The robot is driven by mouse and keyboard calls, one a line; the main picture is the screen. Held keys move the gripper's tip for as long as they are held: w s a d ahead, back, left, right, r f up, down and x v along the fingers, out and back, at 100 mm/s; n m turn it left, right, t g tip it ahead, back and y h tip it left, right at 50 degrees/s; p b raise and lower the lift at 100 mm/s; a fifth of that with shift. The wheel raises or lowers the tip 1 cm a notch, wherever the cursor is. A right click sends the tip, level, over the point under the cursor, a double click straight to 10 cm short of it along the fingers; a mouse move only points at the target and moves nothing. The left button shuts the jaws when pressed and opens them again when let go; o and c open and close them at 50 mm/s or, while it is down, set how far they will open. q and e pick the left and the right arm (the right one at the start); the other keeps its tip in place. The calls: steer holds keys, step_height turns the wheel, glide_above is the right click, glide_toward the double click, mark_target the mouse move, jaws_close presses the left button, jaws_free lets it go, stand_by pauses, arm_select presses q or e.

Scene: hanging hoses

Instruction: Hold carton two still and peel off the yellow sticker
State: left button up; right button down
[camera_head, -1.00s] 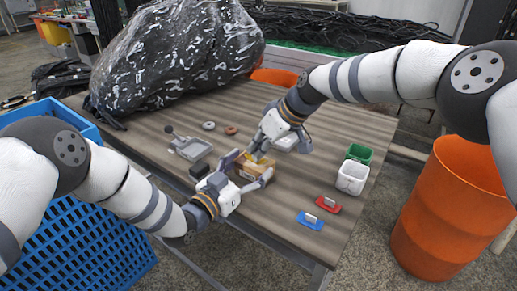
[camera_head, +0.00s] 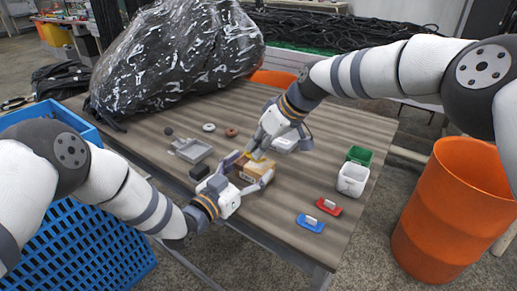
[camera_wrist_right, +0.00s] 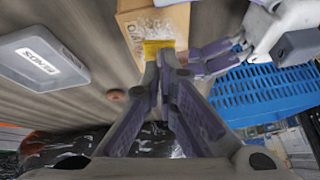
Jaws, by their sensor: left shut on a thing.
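A brown cardboard carton (camera_head: 257,172) sits on the table between the fingers of my left gripper (camera_head: 252,170), which is shut on its sides. The carton also shows at the top of the right wrist view (camera_wrist_right: 130,27), with clear tape and printing on it. A yellow sticker (camera_wrist_right: 158,47) lies at the carton's edge and shows as a small yellow patch in the head view (camera_head: 257,155). My right gripper (camera_wrist_right: 161,60) has its fingertips close together at the sticker and partly covers it. I cannot tell whether the sticker is pinched between them.
A black bag (camera_head: 180,55) covers the back left.

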steer(key=shift+r, duration=0.1)
steer(key=shift+r, duration=3)
arm_select(q)
steer(key=o, duration=1.2)
steer(key=shift+o, duration=0.2)
